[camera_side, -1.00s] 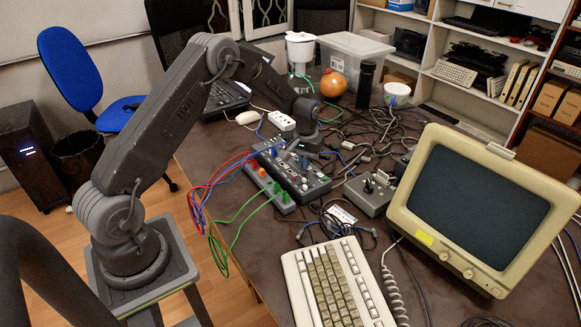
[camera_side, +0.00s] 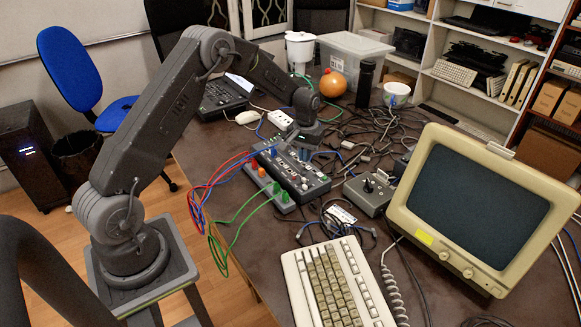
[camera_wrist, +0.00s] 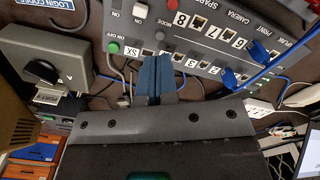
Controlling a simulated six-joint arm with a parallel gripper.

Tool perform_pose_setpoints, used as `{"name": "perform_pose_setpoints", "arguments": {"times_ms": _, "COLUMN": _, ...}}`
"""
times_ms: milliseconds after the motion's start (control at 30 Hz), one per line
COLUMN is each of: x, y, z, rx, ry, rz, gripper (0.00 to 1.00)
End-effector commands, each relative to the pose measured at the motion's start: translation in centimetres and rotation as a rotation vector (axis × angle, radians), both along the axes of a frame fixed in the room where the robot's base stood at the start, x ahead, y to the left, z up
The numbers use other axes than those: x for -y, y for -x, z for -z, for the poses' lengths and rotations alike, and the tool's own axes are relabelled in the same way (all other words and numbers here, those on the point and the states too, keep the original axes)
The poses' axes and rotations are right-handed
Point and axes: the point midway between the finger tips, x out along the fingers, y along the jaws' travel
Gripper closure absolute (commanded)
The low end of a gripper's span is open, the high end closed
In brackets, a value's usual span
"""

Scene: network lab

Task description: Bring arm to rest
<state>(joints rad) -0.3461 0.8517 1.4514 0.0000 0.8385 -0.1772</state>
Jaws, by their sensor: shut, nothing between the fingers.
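The grey switch panel (camera_side: 292,172) lies on the table in the side view, with cables plugged in along its edge. In the wrist view its face (camera_wrist: 205,45) shows numbered ports, blue plugs, a green button (camera_wrist: 114,47) and a red button (camera_wrist: 173,5). My gripper (camera_wrist: 155,72) is shut and empty. Its blue fingertips overlap the panel's row of ports in the wrist view; contact is unclear. In the side view it hangs at the panel's far end (camera_side: 309,150).
A grey knob box (camera_side: 368,193) stands right of the panel. A white power strip (camera_side: 281,119) lies behind it. Red, blue and green cables loop off the panel's left side. A keyboard (camera_side: 338,285) and a monitor (camera_side: 480,205) stand nearer the camera.

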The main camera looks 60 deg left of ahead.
Motion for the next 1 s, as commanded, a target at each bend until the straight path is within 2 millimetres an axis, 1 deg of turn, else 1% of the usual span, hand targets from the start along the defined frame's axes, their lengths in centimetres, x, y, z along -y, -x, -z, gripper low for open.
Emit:
{"name": "perform_pose_setpoints", "arguments": {"times_ms": 67, "x": 0.1, "y": 0.0, "z": -0.4, "rx": 0.004, "ry": -0.001, "rz": 0.003, "gripper": 1.00}}
{"name": "perform_pose_setpoints", "arguments": {"times_ms": 167, "x": 0.9, "y": 0.2, "z": -2.3, "rx": 0.022, "ry": -0.008, "rz": 0.020, "gripper": 1.00}}
{"name": "perform_pose_setpoints", "arguments": {"times_ms": 267, "x": 2.4, "y": 1.0, "z": -6.0, "rx": 0.056, "ry": -0.019, "rz": 0.056, "gripper": 1.00}}
{"name": "perform_pose_setpoints", "arguments": {"times_ms": 300, "x": 3.2, "y": 1.5, "z": -7.8, "rx": 0.073, "ry": -0.025, "rz": 0.075, "gripper": 1.00}}
{"name": "perform_pose_setpoints", "arguments": {"times_ms": 367, "x": 4.5, "y": 2.6, "z": -10.5, "rx": 0.098, "ry": -0.034, "rz": 0.104, "gripper": 1.00}}
{"name": "perform_pose_setpoints", "arguments": {"times_ms": 400, "x": 5.4, "y": 3.5, "z": -12.2, "rx": 0.116, "ry": -0.039, "rz": 0.123, "gripper": 1.00}}
{"name": "perform_pose_setpoints", "arguments": {"times_ms": 467, "x": 6.7, "y": 4.9, "z": -14.5, "rx": 0.141, "ry": -0.047, "rz": 0.153, "gripper": 1.00}}
{"name": "perform_pose_setpoints", "arguments": {"times_ms": 500, "x": 7.5, "y": 5.9, "z": -15.9, "rx": 0.158, "ry": -0.052, "rz": 0.173, "gripper": 1.00}}
{"name": "perform_pose_setpoints", "arguments": {"times_ms": 567, "x": 8.8, "y": 7.6, "z": -17.9, "rx": 0.185, "ry": -0.059, "rz": 0.202, "gripper": 1.00}}
{"name": "perform_pose_setpoints", "arguments": {"times_ms": 600, "x": 9.6, "y": 8.8, "z": -19.1, "rx": 0.202, "ry": -0.064, "rz": 0.221, "gripper": 1.00}}
{"name": "perform_pose_setpoints", "arguments": {"times_ms": 667, "x": 10.7, "y": 10.7, "z": -20.7, "rx": 0.229, "ry": -0.072, "rz": 0.250, "gripper": 1.00}}
{"name": "perform_pose_setpoints", "arguments": {"times_ms": 700, "x": 11.5, "y": 12.0, "z": -21.7, "rx": 0.247, "ry": -0.077, "rz": 0.270, "gripper": 1.00}}
{"name": "perform_pose_setpoints", "arguments": {"times_ms": 767, "x": 12.5, "y": 14.0, "z": -22.9, "rx": 0.274, "ry": -0.084, "rz": 0.298, "gripper": 1.00}}
{"name": "perform_pose_setpoints", "arguments": {"times_ms": 833, "x": 13.6, "y": 16.5, "z": -24.1, "rx": 0.305, "ry": -0.092, "rz": 0.331, "gripper": 1.00}}
{"name": "perform_pose_setpoints", "arguments": {"times_ms": 900, "x": 14.7, "y": 19.0, "z": -24.9, "rx": 0.338, "ry": -0.099, "rz": 0.365, "gripper": 1.00}}
{"name": "perform_pose_setpoints", "arguments": {"times_ms": 1000, "x": 15.9, "y": 22.5, "z": -25.5, "rx": 0.381, "ry": -0.109, "rz": 0.411, "gripper": 1.00}}
